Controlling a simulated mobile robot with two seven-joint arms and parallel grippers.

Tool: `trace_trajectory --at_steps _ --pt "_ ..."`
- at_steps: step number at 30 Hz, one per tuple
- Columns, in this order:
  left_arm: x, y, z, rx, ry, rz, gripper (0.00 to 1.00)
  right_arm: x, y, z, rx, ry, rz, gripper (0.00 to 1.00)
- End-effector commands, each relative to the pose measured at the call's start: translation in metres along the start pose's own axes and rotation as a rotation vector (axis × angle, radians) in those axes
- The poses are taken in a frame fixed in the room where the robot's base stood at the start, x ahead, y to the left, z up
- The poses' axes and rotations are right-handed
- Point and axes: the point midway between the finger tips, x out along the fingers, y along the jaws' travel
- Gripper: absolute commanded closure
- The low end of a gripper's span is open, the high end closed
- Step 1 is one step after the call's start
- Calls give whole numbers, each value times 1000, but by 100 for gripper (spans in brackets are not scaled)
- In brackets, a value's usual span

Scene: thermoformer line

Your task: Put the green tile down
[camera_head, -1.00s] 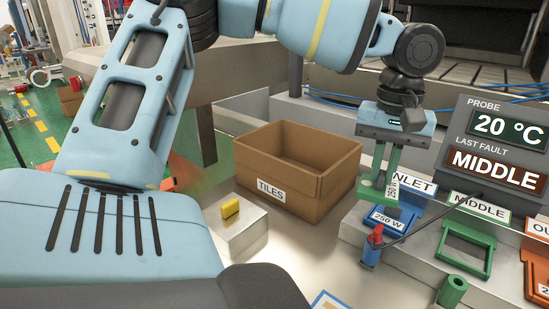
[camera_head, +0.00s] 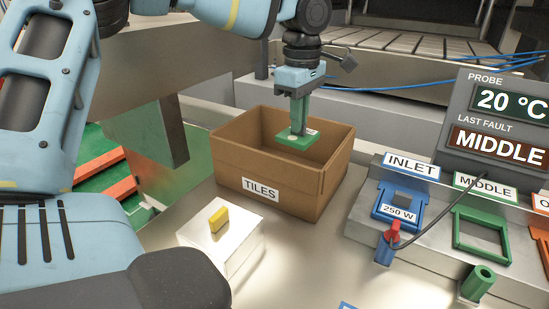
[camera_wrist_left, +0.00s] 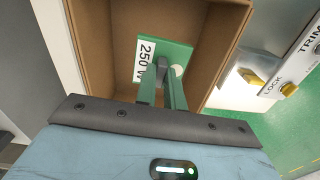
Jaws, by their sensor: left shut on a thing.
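My left gripper (camera_head: 299,122) is shut on the green tile (camera_head: 295,143) and points down. The tile is held roughly level inside the opening of the brown box labelled TILES (camera_head: 232,170), towards its back right. In the left wrist view the green tile (camera_wrist_left: 178,52) shows its white 250 W label, with the gripper's fingers (camera_wrist_left: 160,92) on it and the box walls (camera_wrist_left: 92,50) around it. I cannot tell how far the tile is above the box floor. My right gripper is not in view.

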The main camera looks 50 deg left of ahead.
Motion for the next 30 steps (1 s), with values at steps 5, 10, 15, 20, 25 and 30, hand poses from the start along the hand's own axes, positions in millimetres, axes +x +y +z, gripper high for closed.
trace_trajectory --at_steps 5,10,15,20,25,30 --pt "16 2 -4 -63 1 0 100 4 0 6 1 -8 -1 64" --pt "16 3 -4 -73 1 2 100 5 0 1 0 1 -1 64" --pt "34 2 -4 -72 2 -1 100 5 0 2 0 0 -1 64" --pt "58 2 -4 -71 2 0 100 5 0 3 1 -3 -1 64" --pt "66 3 -4 -71 1 2 100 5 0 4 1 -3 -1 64" --pt "74 3 -4 -71 1 1 100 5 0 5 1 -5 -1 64"
